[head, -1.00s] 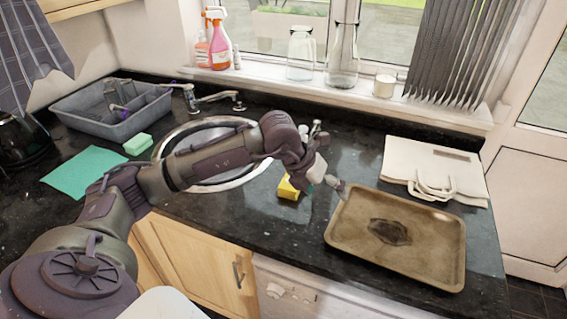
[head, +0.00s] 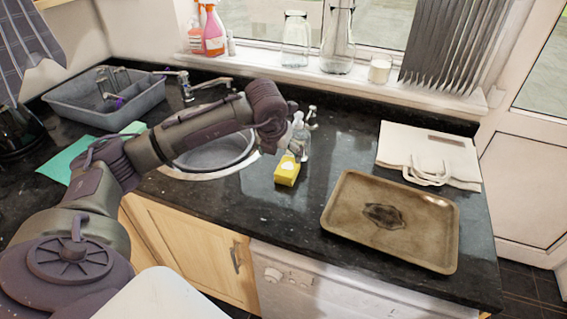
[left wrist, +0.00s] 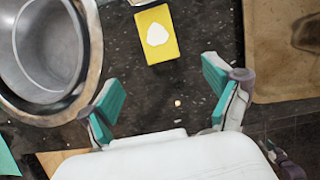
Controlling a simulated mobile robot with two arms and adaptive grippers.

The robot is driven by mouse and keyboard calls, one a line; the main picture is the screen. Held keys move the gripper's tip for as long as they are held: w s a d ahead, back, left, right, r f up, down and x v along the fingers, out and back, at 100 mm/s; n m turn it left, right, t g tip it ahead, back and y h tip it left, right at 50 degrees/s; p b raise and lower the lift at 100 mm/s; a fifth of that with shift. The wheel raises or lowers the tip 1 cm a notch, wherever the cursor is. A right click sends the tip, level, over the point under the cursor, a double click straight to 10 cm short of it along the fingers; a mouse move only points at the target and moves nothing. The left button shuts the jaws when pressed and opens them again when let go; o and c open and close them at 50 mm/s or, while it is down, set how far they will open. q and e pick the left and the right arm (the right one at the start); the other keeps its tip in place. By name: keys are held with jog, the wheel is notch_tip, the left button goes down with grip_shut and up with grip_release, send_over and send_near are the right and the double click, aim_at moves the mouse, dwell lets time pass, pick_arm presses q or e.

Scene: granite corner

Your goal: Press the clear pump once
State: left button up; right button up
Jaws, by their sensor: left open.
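The clear pump bottle (head: 303,143) stands upright on the black counter, right of the sink, in the head view. Its pump top (head: 311,118) shows above the bottle, and my left arm's end partly covers this area. My left gripper (head: 291,150) is close in front of the bottle in the picture; I cannot tell whether it touches. In the left wrist view my left gripper (left wrist: 163,88) is open, teal pads apart, with only bare counter between them. The pump does not show in that view. My right gripper is out of view.
A yellow block (head: 286,172) with a white patch lies just before the bottle and shows in the left wrist view (left wrist: 150,20). The round sink (head: 205,172) is left, a brown tray (head: 340,225) right. A folded cloth bag (head: 400,145) lies behind the tray.

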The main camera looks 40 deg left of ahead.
aim_at(285, 171)
pick_arm(q)
jog(key=p+x, duration=0.2)
jog(key=x, duration=1)
jog(key=shift+p, duration=0.35)
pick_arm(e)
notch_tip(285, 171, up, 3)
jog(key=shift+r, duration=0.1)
pick_arm(q)
jog(key=c, duration=1.2)
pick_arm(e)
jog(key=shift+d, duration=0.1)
